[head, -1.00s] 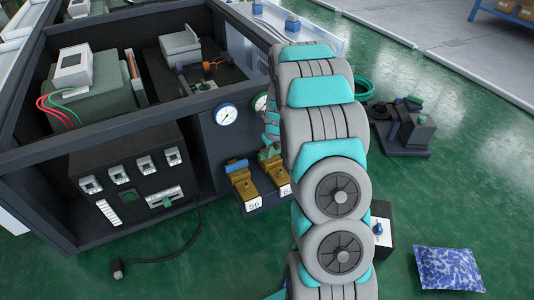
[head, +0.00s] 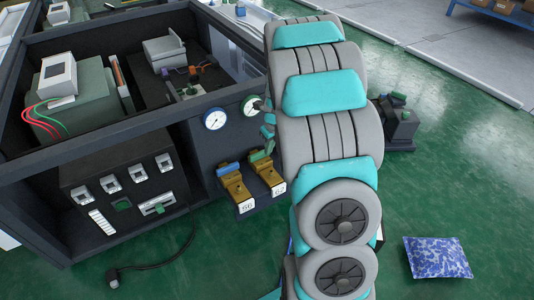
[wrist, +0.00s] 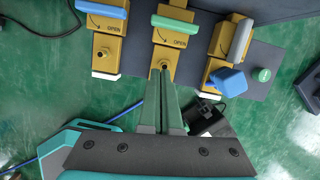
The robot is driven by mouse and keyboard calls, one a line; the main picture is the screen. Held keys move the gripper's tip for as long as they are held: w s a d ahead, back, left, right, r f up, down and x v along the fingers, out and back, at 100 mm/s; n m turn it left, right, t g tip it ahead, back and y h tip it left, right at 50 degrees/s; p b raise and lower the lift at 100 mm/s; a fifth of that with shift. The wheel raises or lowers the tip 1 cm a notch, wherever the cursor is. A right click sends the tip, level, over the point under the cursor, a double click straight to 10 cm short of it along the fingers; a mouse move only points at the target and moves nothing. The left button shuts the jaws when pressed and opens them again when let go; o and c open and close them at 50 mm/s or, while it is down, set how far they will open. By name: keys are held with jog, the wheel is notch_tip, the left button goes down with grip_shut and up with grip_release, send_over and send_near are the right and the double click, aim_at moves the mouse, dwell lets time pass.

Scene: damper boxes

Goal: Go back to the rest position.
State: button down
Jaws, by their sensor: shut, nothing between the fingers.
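My gripper (wrist: 164,76) is shut and empty in the wrist view, its two green fingers side by side. Its tips overlap the lower end of the middle yellow damper box (wrist: 164,52) in the picture; I cannot tell whether they touch. That box has a green handle (wrist: 174,22). The left yellow box (wrist: 106,50) has a blue handle (wrist: 104,8), and the right one (wrist: 221,45) a grey handle (wrist: 241,38). In the head view, the blue-handled box (head: 235,186) and the green-handled box (head: 266,170) show; my arm hides the gripper and the third box.
A black cabinet frame (head: 120,125) with gauges (head: 215,118) fills the left. A blue patterned cushion (head: 437,257) lies on the green floor at the right. A dark machine (head: 398,122) stands behind my arm. A black cable (head: 160,262) lies on the floor.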

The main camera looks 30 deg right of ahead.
jog(key=shift+s+r, duration=0.15)
jog(key=shift+r, duration=0.3)
jog(key=shift+a+r, duration=0.1)
jog(key=s+a+r+n+g+p, duration=0.2)
jog(key=s+a+r+n, duration=1.05)
jog(key=n, duration=0.25)
jog(key=s+a+r+n+g, duration=0.1)
jog(key=s+a+r+n, duration=0.1)
jog(key=s+n, duration=0.4)
jog(key=s+a+r+n+g+p, duration=0.1)
jog(key=s+a+r+n, duration=0.1)
jog(key=s+n, duration=0.4)
jog(key=s+a+r+n+p, duration=0.1)
jog(key=s+a+n, duration=0.1)
jog(key=s+n, duration=0.5)
jog(key=s, duration=0.4)
jog(key=shift+s+a+r+g, duration=0.15)
jog(key=shift+a+r+g, duration=0.1)
jog(key=shift+r+g, duration=0.15)
jog(key=shift+d, duration=0.1)
